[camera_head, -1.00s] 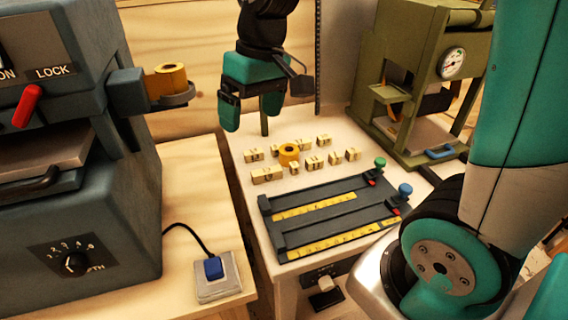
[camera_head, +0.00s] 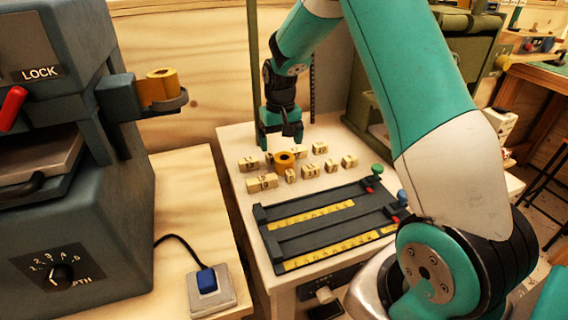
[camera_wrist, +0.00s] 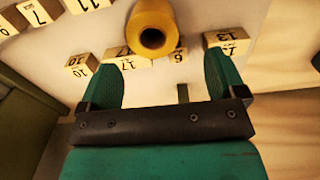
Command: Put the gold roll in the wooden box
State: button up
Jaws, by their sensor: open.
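A gold roll (camera_head: 285,160) stands on the white table (camera_head: 236,140) among small numbered wooden blocks. In the wrist view the gold roll (camera_wrist: 152,28) shows its open end, just beyond and between my fingertips. My gripper (camera_head: 281,140) is open and empty, pointing down close behind the roll; its green fingers (camera_wrist: 165,72) are spread apart in the wrist view. Another gold roll (camera_head: 162,86) sits in a holder on the grey machine at the left. I cannot make out a wooden box in these views.
Numbered blocks (camera_head: 262,183) stand close around the roll; several show in the wrist view (camera_wrist: 228,42). A dark rail fixture (camera_head: 325,225) with yellow scales and knobs lies in front. The grey machine (camera_head: 70,220) fills the left; a green machine (camera_head: 365,100) stands behind my arm.

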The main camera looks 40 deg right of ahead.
aim_at(284, 156)
jog(key=f, duration=0.6)
jog(key=shift+s+d+f+p, duration=0.25)
jog(key=shift+s+f+p, duration=0.05)
jog(key=shift+s+p, duration=0.05)
jog(key=c, duration=1.1)
jog(key=shift+c, duration=0.2)
jog(key=shift+r, duration=0.15)
notch_tip(284, 156, up, 20)
